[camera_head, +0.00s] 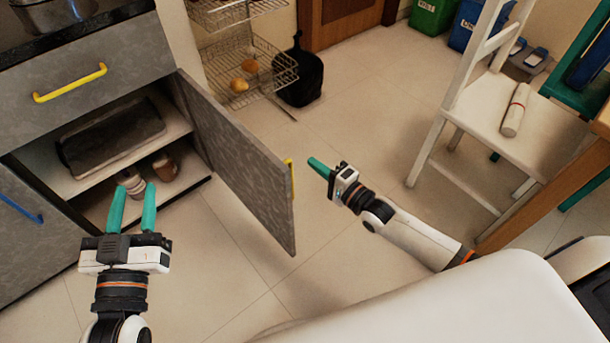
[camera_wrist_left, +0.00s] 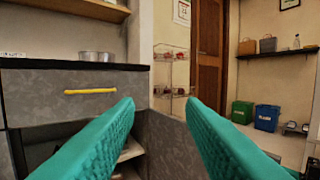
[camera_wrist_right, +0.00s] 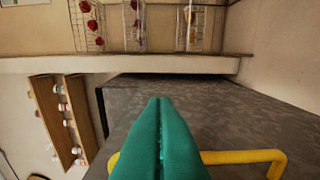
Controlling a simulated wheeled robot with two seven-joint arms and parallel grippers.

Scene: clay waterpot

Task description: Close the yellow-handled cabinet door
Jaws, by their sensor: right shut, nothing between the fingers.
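The grey cabinet door (camera_head: 240,165) stands open, swung out from the right side of the lower cabinet. Its yellow handle (camera_head: 290,178) is on the outer face near the free edge. My right gripper (camera_head: 312,164) is shut and empty, on the handle side of the door, with its fingertips pointing at the door. In the right wrist view the handle (camera_wrist_right: 240,157) shows on both sides of the shut fingers, which hide its middle. I cannot tell whether they touch it. My left gripper (camera_head: 134,192) is open and empty in front of the cabinet opening.
The cabinet shelves hold a dark flat object (camera_head: 110,138) and small jars (camera_head: 165,166). A drawer above has another yellow handle (camera_head: 70,83). A wire rack (camera_head: 262,75) and black bag (camera_head: 300,75) stand behind the door. A white chair (camera_head: 530,120) is at right. The floor between is clear.

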